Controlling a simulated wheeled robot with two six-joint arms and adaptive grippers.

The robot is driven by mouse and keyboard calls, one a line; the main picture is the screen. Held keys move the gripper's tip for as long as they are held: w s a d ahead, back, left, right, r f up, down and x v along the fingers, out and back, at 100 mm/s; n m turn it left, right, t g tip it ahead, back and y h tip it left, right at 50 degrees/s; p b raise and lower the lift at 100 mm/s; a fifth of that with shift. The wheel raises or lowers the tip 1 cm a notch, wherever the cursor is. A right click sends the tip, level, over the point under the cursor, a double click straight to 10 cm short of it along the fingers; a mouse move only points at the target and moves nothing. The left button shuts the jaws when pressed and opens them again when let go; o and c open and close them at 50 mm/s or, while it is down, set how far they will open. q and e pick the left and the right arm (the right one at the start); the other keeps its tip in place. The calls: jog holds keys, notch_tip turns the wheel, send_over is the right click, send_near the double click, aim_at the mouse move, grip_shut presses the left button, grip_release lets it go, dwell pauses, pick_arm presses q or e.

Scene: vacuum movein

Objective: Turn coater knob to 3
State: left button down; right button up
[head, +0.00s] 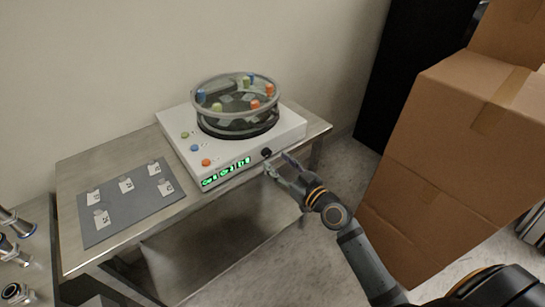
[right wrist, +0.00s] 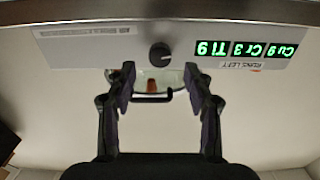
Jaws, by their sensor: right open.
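The coater (head: 185,150) is a white box on the metal table, with a round glass chamber (head: 237,108) on top. Its black round knob (head: 266,152) is on the front face, right of the green displays (head: 226,172). The knob (right wrist: 160,54) also shows in the right wrist view, with the displays (right wrist: 249,48) upside down; its pointer setting is too small to tell. My right gripper (head: 280,164) is open and empty in front of the knob. In the right wrist view its fingers (right wrist: 159,78) are spread either side of the knob's line, with the knob beyond the tips.
A grey mat (head: 125,208) with several small labelled samples lies on the table (head: 75,180) at left. Stacked cardboard boxes (head: 440,150) stand right of my right arm. Metal fittings (head: 15,222) show at the left edge. Coloured caps sit on the coater and chamber.

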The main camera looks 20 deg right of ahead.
aim_at(269, 154)
jog(key=shift+x, duration=1.55)
grip_shut()
